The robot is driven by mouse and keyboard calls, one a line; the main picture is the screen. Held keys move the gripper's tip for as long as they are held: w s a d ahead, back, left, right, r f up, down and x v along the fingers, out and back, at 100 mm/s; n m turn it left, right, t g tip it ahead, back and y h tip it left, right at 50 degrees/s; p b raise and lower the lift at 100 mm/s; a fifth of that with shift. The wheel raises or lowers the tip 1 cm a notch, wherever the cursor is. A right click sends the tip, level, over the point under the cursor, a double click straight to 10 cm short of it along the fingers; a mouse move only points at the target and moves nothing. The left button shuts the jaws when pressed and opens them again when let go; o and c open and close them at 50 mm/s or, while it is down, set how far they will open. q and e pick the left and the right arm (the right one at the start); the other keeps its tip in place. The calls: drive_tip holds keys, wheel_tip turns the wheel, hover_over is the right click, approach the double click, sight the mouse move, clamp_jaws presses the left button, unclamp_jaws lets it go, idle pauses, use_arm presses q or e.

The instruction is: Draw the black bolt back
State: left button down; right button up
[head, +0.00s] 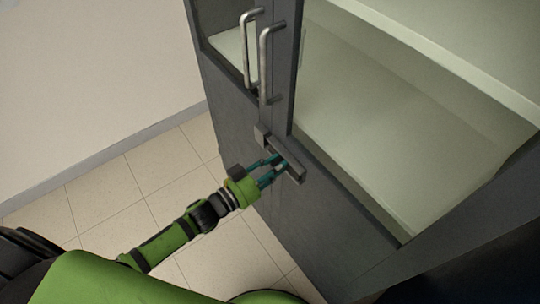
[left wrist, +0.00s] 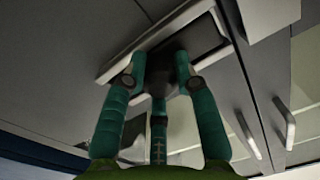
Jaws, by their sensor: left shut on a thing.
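The black bolt (head: 294,171) is mounted across the grey cabinet front, below the two door handles. My left gripper (head: 279,167) reaches it from the lower left, and its teal fingers are shut on the bolt. In the left wrist view the fingers of my left gripper (left wrist: 165,72) close around a dark part of the bolt (left wrist: 203,38), in front of its pale-edged plate. The fingers partly hide the held part, so how far the bolt extends is hard to tell. My right gripper is not in view.
The grey cabinet (head: 235,112) has two upright metal handles, a left one (head: 246,52) and a right one (head: 264,65), close above the bolt. Pale interior shelves show through the cabinet's front. The tiled floor (head: 130,182) at the left is clear.

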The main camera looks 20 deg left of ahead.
use_arm(q)
drive_tip(key=shift+s+d+f, duration=0.15)
drive_tip(key=shift+f, duration=0.15)
drive_tip(key=c, duration=1.2)
unclamp_jaws()
drive_tip(key=shift+o, duration=1.3)
drive_tip(key=shift+d+r, duration=0.1)
drive_tip(key=shift+r, duration=0.05)
drive_tip(key=v, duration=1.2)
